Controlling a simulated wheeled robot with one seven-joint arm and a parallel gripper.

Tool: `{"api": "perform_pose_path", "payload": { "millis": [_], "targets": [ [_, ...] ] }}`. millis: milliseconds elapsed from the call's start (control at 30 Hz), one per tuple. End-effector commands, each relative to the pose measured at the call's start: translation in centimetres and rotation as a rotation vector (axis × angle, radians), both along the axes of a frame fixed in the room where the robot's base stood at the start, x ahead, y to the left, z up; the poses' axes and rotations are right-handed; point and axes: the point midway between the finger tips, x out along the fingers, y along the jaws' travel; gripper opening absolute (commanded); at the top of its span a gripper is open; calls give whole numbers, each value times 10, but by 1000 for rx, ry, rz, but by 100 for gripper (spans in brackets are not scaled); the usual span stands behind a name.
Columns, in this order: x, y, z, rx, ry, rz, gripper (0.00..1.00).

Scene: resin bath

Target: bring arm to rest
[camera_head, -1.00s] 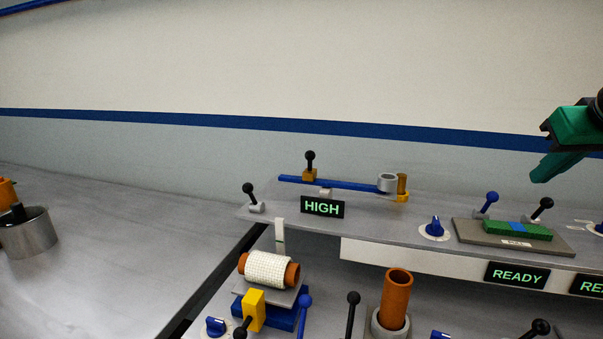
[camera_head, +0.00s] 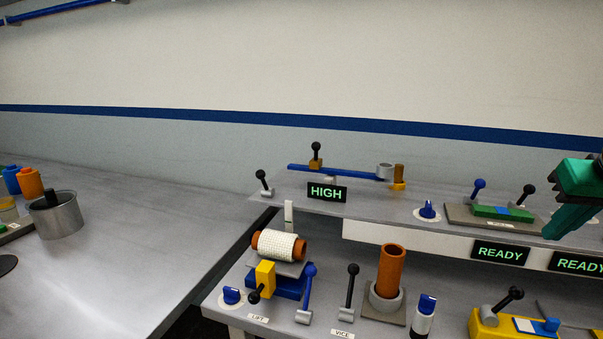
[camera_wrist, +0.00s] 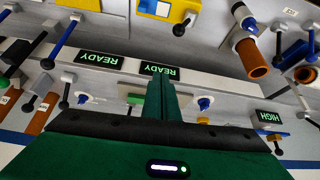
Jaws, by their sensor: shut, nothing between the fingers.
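My gripper (camera_head: 570,215) shows at the right edge of the head view, green with a black band. It hangs in front of the upper shelf, near the green block on its grey plate, and touches nothing that I can see. In the wrist view my gripper (camera_wrist: 162,95) has its fingers together, with nothing between them. The rest of my arm is outside the head view.
The upper shelf holds a blue beam (camera_head: 335,172), a HIGH sign (camera_head: 327,192) and a green block (camera_head: 502,212). Below stand a white roll (camera_head: 278,245), an orange tube (camera_head: 391,270) and several levers. A metal pot (camera_head: 58,218) stands on the left table.

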Motion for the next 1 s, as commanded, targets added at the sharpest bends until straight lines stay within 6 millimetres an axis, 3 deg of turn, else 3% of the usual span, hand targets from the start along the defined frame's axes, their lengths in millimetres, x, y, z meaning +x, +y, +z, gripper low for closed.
{"api": "perform_pose_path", "payload": {
  "millis": [167,333,500,667,1000],
  "targets": [
    [-35,5,-56,70,130,-76,0],
    [-90,17,-121,148,306,-184,0],
    [-136,29,-161,195,439,-268,0],
    [-150,34,-172,208,481,-295,0],
    [-150,34,-172,208,479,-296,0]
  ]
}}
